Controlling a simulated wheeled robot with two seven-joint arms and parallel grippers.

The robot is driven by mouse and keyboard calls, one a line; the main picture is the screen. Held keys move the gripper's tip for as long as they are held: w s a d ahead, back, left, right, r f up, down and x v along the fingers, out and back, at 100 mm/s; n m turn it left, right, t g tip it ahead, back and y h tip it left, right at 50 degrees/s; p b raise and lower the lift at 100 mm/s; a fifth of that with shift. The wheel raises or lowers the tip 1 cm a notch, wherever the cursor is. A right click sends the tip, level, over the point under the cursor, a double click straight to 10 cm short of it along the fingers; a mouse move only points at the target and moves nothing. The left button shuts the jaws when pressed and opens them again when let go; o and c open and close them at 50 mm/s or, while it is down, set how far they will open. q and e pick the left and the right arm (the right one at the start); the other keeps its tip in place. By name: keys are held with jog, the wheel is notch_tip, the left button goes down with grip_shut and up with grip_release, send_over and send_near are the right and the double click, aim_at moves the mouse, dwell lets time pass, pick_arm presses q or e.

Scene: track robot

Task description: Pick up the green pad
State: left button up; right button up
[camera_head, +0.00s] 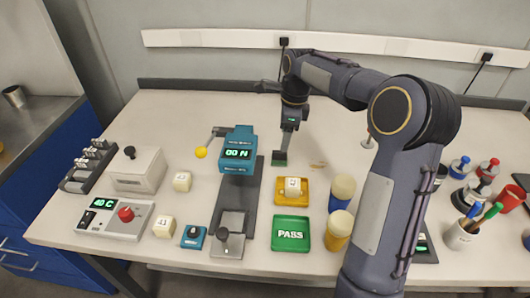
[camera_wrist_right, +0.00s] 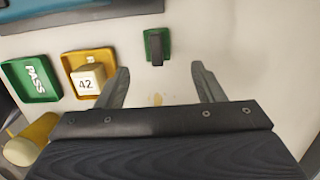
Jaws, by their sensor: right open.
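The green pad (camera_head: 279,161) is on the white table behind the yellow tray, small and partly covered by my right gripper in the head view. In the right wrist view the green pad (camera_wrist_right: 149,48) has a dark upright grip on its top. My right gripper (camera_head: 286,136) comes down from above, close to the pad. In the wrist view its two fingers (camera_wrist_right: 160,68) are spread wide and empty, with the pad ahead between their lines. I cannot tell the exact height gap. My left gripper is not in view.
A yellow tray (camera_head: 279,201) with a numbered cube (camera_head: 293,187) and a green PASS tray (camera_head: 291,246) stand in front. A blue gauge press (camera_head: 238,148) is to the left. Yellow-and-blue cylinders (camera_head: 342,192) stand at right. The table behind is mostly clear.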

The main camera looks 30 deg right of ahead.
aim_at(280, 153)
jog(key=f, duration=0.2)
jog(key=a+f, duration=0.1)
jog(key=f, duration=0.4)
jog(key=shift+w+a+b, duration=0.2)
jog(key=shift+a+b, duration=0.05)
jog(key=shift+b, duration=0.05)
jog(key=c, duration=1.1)
notch_tip(280, 153, up, 10)
jog(key=shift+p, duration=0.6)
jog(key=o, duration=0.4)
jog(key=shift+c, duration=1.4)
